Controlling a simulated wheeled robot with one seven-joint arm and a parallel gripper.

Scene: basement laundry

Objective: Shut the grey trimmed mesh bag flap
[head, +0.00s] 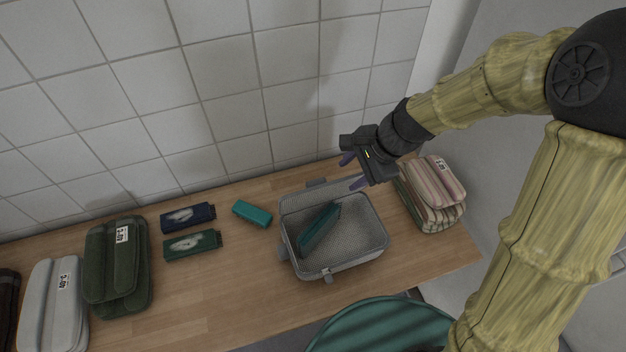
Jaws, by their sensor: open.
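The grey trimmed mesh bag (345,264) sits on the wooden counter, right of centre, with its top open. A teal-green item (318,228) lies tilted inside it. A small grey tab shows at the bag's back edge and a clasp-like piece at its front edge. I cannot clearly tell the flap from the bag's back wall; part of that back right area lies behind my gripper. My gripper (352,171) is open and empty, with its purple fingers above the bag's back right edge. I cannot tell whether it touches the bag.
Folded striped cloths (436,190) lie close to the bag's right. A teal block (252,213) and two dark packets (190,245) lie to its left, with folded towels (118,265) farther left. A tiled wall (230,90) rises behind. A green round object (385,325) stands in front, below right.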

